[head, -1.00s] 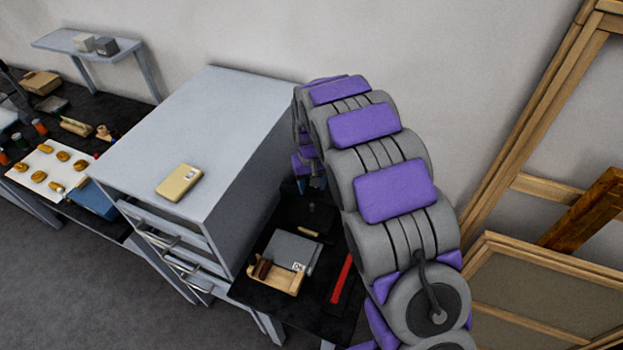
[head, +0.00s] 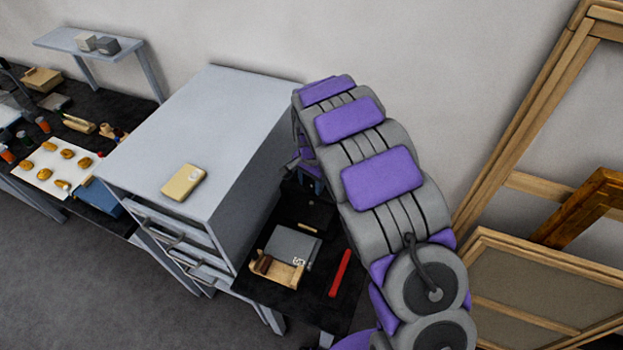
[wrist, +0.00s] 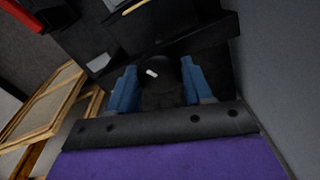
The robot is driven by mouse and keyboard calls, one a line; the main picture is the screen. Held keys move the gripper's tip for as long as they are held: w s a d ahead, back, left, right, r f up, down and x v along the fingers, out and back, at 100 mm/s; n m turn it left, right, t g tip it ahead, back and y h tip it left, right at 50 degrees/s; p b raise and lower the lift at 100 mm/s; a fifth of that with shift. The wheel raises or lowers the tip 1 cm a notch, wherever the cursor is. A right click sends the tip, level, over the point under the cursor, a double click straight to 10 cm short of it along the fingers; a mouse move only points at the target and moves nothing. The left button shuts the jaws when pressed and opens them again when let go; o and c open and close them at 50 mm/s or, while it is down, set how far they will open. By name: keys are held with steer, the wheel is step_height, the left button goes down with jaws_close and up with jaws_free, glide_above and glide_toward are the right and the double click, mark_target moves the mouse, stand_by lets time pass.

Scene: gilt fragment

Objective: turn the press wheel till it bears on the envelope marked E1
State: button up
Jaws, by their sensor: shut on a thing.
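My gripper (wrist: 160,85) shows in the wrist view as two blue fingers on either side of a dark rounded thing with a small white mark. The fingers are shut on this dark thing, which seems to be the press wheel (wrist: 160,96); its outline is hard to make out against the black bench. In the head view my arm reaches down behind the grey cabinet, and its bulk hides most of the gripper and the press. I cannot make out the envelope marked E1 or whether the press touches it.
A grey cabinet (head: 215,115) stands left of my arm, with a yellowish case (head: 183,182) on top. On the black bench lie a grey slab (head: 292,243), a wooden tray (head: 290,274) and a red bar (head: 340,273). Wooden frames (head: 540,270) lean at the right.

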mark_target(310, 183)
steer(key=m+p, duration=0.1)
steer(key=m, duration=0.3)
steer(key=shift+w+r+m, duration=0.1)
steer(key=shift+m, duration=0.2)
stand_by(0.3)
steer(key=o, duration=1)
steer(key=shift+a, duration=0.2)
steer(key=shift+o, duration=0.2)
steer(key=shift+d+r, duration=0.1)
steer(key=shift+r, duration=0.05)
step_height(310, 183, up, 17)
